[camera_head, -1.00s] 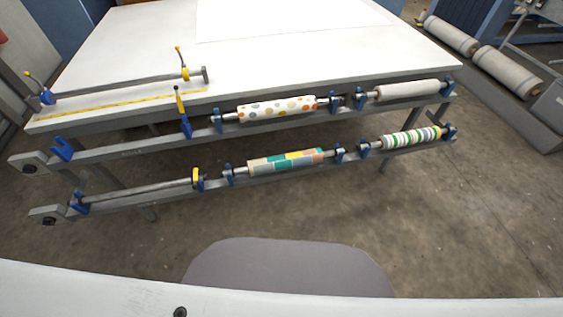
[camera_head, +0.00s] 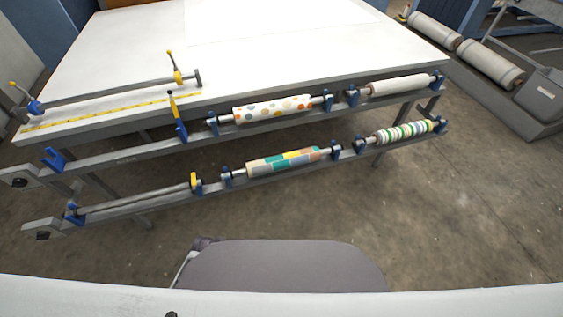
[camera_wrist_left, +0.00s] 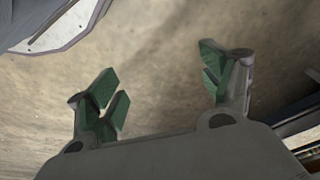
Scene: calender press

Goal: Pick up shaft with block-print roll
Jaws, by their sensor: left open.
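The block-print roll (camera_head: 283,161), patterned in teal, yellow, orange and grey blocks, sits on its shaft on the lower rail in the head view. Blue holders (camera_head: 227,177) support the shaft at both ends. My left gripper (camera_wrist_left: 160,88) shows in the left wrist view with its green-padded fingers spread wide and nothing between them. Bare concrete floor lies behind the fingers, and the roll does not show there. My right gripper is in neither view.
A dotted roll (camera_head: 272,109) and a plain white roll (camera_head: 398,85) rest on the upper rail. A striped roll (camera_head: 403,132) is right of the block-print roll. A bare shaft (camera_head: 135,199) lies left. The white table (camera_head: 250,50) stands behind; open floor (camera_head: 430,220) lies in front.

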